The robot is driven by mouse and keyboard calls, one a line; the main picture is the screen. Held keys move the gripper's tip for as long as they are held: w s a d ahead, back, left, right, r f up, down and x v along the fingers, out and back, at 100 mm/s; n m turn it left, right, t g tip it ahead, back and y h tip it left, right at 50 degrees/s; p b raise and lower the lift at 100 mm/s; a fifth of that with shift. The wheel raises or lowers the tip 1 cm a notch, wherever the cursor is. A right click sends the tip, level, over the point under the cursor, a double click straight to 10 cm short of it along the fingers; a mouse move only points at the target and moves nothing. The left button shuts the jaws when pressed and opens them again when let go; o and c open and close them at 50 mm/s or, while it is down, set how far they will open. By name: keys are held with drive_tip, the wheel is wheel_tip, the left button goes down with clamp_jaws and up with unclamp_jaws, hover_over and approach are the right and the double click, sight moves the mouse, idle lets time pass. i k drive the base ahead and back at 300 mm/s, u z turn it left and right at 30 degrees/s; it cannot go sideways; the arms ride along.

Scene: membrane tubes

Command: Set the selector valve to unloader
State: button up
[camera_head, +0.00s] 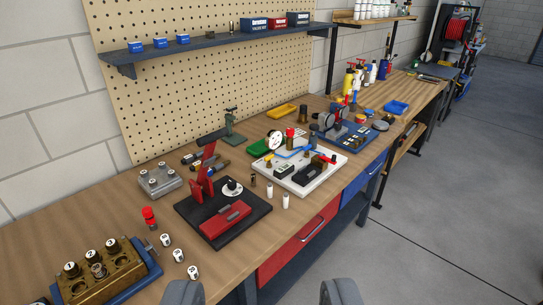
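A black knob on a white round dial (232,188) sits on a black base plate (254,213), beside a red upright stand (204,180) and a red block (225,219). It looks like a selector, but its labels and pointer are too small to read. A white plate (268,177) behind it carries a white disc with red dots (275,139), blue tubing and a black block. I cannot tell for sure which part is the selector valve. My gripper (262,292) shows as two grey fingertips at the bottom edge, wide apart and empty, well short of the bench parts.
A brass block with capped valves (100,274) stands at the front left. Small white cylinders (166,240) and a red-capped part (149,217) lie near the black plate. A pegboard with a shelf (215,40) backs the bench. Open floor (440,220) lies to the right.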

sight(268, 158)
drive_tip(key=z, duration=0.15)
drive_tip(key=i, duration=1.9)
drive_tip(key=u, duration=0.5)
